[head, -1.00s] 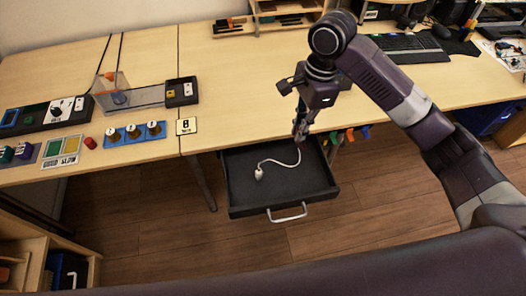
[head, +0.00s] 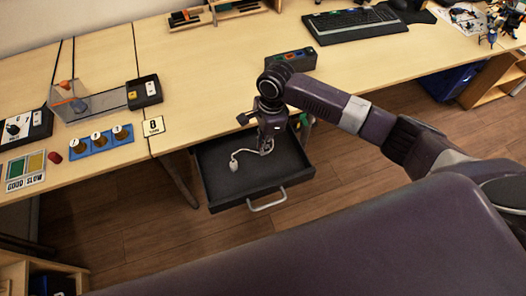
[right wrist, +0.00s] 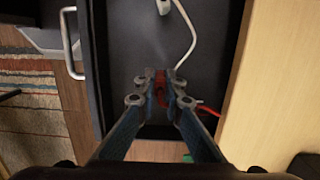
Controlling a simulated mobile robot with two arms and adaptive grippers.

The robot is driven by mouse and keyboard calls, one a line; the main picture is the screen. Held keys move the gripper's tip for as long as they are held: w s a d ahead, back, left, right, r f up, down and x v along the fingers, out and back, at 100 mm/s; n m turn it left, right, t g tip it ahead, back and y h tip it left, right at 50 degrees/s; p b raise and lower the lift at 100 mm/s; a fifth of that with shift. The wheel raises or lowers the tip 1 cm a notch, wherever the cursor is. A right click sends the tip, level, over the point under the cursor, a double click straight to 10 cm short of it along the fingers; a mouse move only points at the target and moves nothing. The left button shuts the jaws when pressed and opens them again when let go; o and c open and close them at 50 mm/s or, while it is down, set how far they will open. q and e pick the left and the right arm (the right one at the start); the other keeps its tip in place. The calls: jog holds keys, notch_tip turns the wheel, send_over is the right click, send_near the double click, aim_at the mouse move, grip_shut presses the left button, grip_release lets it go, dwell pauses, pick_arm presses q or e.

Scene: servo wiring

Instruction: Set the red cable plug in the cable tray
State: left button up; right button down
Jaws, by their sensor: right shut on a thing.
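My right gripper (head: 265,148) points down over the open black drawer tray (head: 284,168) under the table edge. In the right wrist view, its fingertips (right wrist: 161,86) are shut on the red cable plug (right wrist: 161,94). A thin red cable (right wrist: 207,110) runs from there to the right. The tray floor (right wrist: 118,50) lies beneath the plug; whether they touch I cannot tell. A white cable with a white plug (head: 233,165) lies in the tray; the plug also shows in the right wrist view (right wrist: 163,6). My left gripper is not in view.
The tray has a front handle (head: 267,200). The table (head: 215,80) overhangs behind it. A box with coloured buttons (head: 290,60) stands near the table edge. A sign with an 8 (head: 153,126) and a blue board with knobs (head: 101,141) lie left. The tray's right part is bare.

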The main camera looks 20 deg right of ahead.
jog(key=shift+f, duration=2.05)
jog(key=shift+f, duration=0.1)
jog(key=c, duration=2)
grip_release()
jog(key=shift+c, duration=0.2)
notch_tip(320, 180, up, 12)
jog(key=d, duration=0.1)
jog(key=shift+d, duration=0.25)
